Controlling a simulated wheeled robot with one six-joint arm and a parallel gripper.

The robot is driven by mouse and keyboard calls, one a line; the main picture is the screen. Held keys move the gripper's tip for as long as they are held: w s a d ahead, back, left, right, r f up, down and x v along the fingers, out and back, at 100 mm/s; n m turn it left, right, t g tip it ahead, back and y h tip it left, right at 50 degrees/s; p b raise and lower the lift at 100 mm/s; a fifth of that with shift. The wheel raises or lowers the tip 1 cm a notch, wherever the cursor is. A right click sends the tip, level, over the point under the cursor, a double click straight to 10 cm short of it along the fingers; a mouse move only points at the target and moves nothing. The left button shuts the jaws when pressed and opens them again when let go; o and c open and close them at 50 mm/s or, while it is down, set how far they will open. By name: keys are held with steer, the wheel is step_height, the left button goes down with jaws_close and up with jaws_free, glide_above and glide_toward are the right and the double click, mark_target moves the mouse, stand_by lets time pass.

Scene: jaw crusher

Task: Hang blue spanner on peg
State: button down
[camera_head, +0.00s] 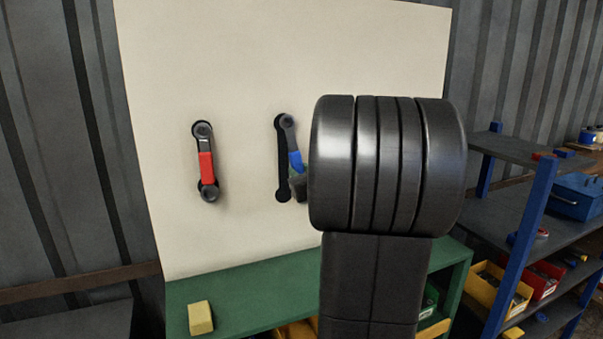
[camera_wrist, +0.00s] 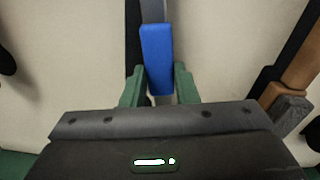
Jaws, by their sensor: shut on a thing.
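The blue spanner (camera_head: 295,160) is upright at the pale board, its upper ring at the top of a black spanner-shaped outline (camera_head: 282,180). It leans slightly right of the outline at its lower end. I cannot tell whether its ring is around the peg, which is hidden. My gripper (camera_head: 299,187) is shut on the spanner's lower part, mostly hidden behind my dark wrist. In the wrist view, the green fingers of my gripper (camera_wrist: 158,85) stand on both sides of the blue handle (camera_wrist: 157,55).
A red spanner (camera_head: 206,165) hangs on the board (camera_head: 240,60) to the left. A brown-handled tool (camera_wrist: 300,75) is to the right in the wrist view. Below is a green shelf (camera_head: 250,290) with a yellow block (camera_head: 200,318). A blue-posted rack (camera_head: 528,230) stands at right.

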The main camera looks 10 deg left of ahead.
steer(key=c, duration=1.1)
jaws_free()
steer(key=shift+o, duration=0.2)
steer(key=shift+s, duration=0.1)
steer(key=b+v, duration=0.2)
steer(key=v, duration=1.1)
steer(key=shift+s+d, duration=0.25)
steer(key=shift+d, duration=0.05)
steer(key=p+x, duration=0.2)
steer(key=x, duration=1.1)
steer(key=shift+w+a, duration=0.1)
steer(key=shift+a, duration=0.05)
